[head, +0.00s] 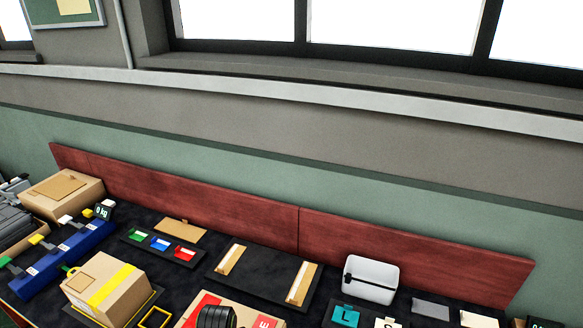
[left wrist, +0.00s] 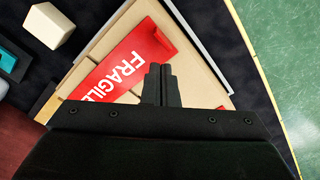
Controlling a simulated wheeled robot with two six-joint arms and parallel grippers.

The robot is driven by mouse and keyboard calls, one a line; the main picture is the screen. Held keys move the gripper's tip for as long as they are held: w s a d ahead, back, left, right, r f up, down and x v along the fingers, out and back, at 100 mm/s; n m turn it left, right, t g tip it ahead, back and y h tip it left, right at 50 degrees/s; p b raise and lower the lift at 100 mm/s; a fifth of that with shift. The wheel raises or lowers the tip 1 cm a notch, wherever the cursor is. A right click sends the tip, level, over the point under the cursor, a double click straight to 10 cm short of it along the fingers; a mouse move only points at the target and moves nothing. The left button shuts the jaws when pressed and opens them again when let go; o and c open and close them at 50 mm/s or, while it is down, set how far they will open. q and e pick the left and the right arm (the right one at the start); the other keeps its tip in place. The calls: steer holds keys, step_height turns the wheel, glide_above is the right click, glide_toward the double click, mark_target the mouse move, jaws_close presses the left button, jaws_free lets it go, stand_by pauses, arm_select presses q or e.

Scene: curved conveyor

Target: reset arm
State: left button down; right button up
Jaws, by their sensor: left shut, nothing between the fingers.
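My left gripper (left wrist: 158,80) shows in the left wrist view. Its two black fingers are together with nothing between them. They point over a cardboard carton (left wrist: 197,82) with a red FRAGILE label (left wrist: 124,66); I cannot tell whether they touch it. In the head view, the carton (head: 240,306) is at the bottom edge, partly cut off. A black ridged shape (head: 215,317) hides part of it; I cannot tell whether it belongs to my left arm. My right gripper is in neither view.
A yellow-taped carton (head: 103,287) and a blue rail (head: 62,262) stand at the left. A tray with coloured tags (head: 160,244) is behind. A white container (head: 371,279) and a teal card (head: 345,316) are at the right. A red-brown board (head: 220,207) borders the back.

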arm_select(q)
steer(key=s+a+r+m+t+y, duration=0.1)
steer(key=s+a+r+m+t, duration=0.1)
steer(key=s+a+r, duration=0.65)
steer(key=s+a+r+m+t+y, duration=0.15)
steer(key=s+a, duration=0.45)
steer(key=s, duration=0.7)
step_height(320, 180, down, 34)
steer(key=s+a+g+h+b, duration=0.1)
steer(key=a+g+b, duration=0.1)
steer(key=b, duration=0.6)
steer(key=s+d+f+b, duration=0.1)
steer(key=s+f+b, duration=0.2)
steer(key=s+f, duration=0.4)
steer(key=s+f+b, duration=0.3)
steer(key=s+f, duration=0.4)
steer(key=f, duration=0.6)
steer(key=shift+s+d+f+m+g, duration=0.25)
steer(key=shift+d+f+m+g, duration=0.1)
steer(key=shift+m, duration=0.1)
steer(key=shift+h, duration=0.25)
